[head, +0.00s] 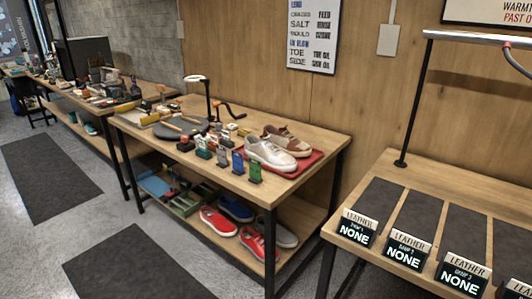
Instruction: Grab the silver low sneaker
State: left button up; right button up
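A pale silver-white low sneaker (270,154) stands on the red tray (306,163) at the right end of the middle wooden table. A brown and white shoe (288,139) stands close behind it on the same tray. On the lower shelf, another greyish shoe (283,235) stands partly behind a red shoe (254,242); its exact colour is hard to tell. Neither of my grippers shows in the head view.
The middle table (225,178) also holds a dark round mat (180,128), a lamp (206,98) and several small bottles and cards. A right-hand bench (388,166) carries dark mats and signs reading NONE. The grey floor in front is clear, with dark floor mats (125,265).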

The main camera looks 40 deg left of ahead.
aim_at(264, 151)
jog(key=u, duration=1.25)
jog(key=i+u, duration=0.15)
jog(key=i, duration=0.75)
